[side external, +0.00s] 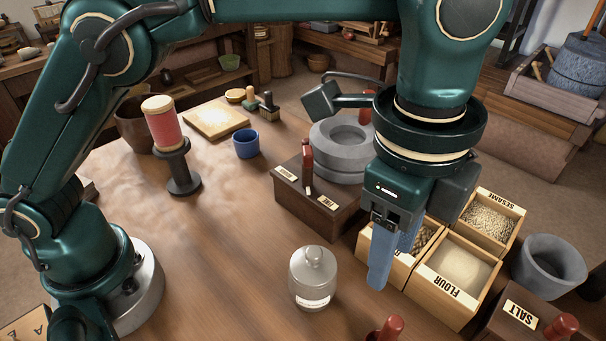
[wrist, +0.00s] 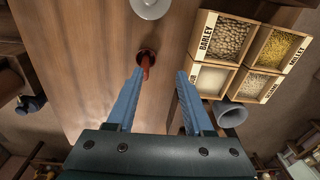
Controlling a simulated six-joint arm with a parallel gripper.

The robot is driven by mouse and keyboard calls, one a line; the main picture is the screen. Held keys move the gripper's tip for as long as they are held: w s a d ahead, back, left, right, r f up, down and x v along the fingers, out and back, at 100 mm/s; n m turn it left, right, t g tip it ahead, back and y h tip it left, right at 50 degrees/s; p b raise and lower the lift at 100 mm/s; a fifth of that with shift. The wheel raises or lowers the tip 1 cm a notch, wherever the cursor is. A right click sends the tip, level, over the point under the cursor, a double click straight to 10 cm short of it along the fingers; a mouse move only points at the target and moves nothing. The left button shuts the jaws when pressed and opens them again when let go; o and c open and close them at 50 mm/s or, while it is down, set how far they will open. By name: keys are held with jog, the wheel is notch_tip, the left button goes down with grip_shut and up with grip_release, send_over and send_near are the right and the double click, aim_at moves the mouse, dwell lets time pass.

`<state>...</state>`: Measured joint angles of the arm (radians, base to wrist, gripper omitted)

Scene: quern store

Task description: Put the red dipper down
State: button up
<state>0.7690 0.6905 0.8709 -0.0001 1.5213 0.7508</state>
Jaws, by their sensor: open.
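The red dipper (side external: 388,328) shows only as a rounded red top at the bottom edge of the side view; its lower part is cut off. In the wrist view a red dipper (wrist: 146,62) is on the wooden table, its handle pointing towards my gripper, just beyond the fingertips and nearer the left one. My gripper (wrist: 160,76) has its two blue fingers spread apart, with nothing held between them. In the side view my gripper (side external: 384,280) points down over the table, left of the grain boxes. Whether a finger touches the dipper cannot be told.
A lidded glass jar (side external: 312,278) stands left of my gripper. Grain boxes (side external: 458,268) and a grey mortar (side external: 549,268) stand to the right. A salt box (side external: 520,312) with a red handle is at lower right. A stone quern (side external: 341,150) stands behind. The table's left-centre is clear.

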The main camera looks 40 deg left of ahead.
jog(key=a+r+n+t, duration=0.1)
jog(key=a+r+n, duration=0.25)
jog(key=a, duration=0.35)
jog(key=a+r+n+t, duration=0.2)
jog(key=a+n, duration=0.3)
jog(key=a, duration=0.3)
jog(key=s+a+f+n+t, duration=0.2)
jog(key=s+a+f+n, duration=0.2)
jog(key=s+a+n, duration=0.3)
jog(key=shift+s+a+f+n, duration=0.25)
jog(key=shift+s+a+n, duration=0.15)
jog(key=shift+a+n, duration=0.7)
jog(key=shift+a, duration=0.15)
